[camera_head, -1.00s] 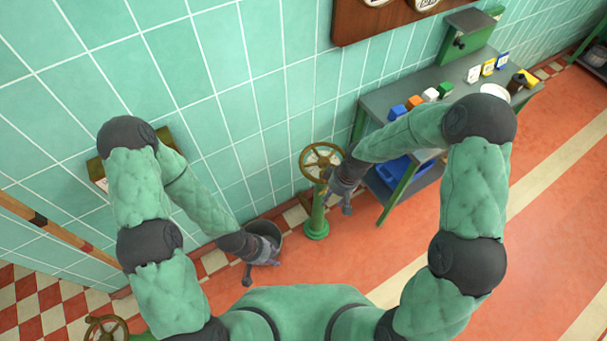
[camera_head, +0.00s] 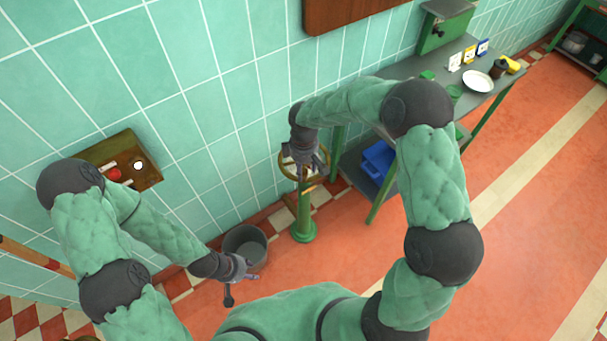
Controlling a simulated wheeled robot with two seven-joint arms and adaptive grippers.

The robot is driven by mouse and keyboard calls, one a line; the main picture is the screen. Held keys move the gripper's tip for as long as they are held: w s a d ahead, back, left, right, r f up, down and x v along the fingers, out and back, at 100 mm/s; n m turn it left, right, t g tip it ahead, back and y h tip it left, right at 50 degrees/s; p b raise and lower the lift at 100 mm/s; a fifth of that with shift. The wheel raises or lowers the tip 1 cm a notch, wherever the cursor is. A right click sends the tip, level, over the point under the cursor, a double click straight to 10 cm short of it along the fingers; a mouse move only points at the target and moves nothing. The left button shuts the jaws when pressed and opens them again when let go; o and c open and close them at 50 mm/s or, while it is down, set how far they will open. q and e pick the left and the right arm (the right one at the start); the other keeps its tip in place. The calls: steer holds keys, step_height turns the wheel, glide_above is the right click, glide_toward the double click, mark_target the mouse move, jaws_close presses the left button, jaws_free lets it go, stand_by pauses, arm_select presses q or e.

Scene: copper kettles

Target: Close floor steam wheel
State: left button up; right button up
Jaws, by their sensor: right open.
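The floor steam wheel (camera_head: 285,166) is a round brass handwheel on a green pedestal (camera_head: 304,228) that stands on the floor near the tiled wall. My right gripper (camera_head: 304,178) is over the wheel from above and hides much of its rim and hub. Its jaws are open; whether they touch the wheel I cannot tell. My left gripper (camera_head: 240,288) hangs at the lower left, beside a grey bucket and well apart from the wheel.
A grey bucket (camera_head: 245,240) stands left of the pedestal. A grey-topped green table (camera_head: 440,82) with a white plate (camera_head: 478,82) and a blue bin (camera_head: 377,162) below is at the right. A wooden box (camera_head: 146,176) hangs on the wall. The orange floor at right is clear.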

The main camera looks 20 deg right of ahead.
mark_target(303, 170)
steer(key=shift+f+b, duration=0.35)
steer(key=shift+f, duration=1.15)
jaws_close()
steer(key=shift+a, duration=0.15)
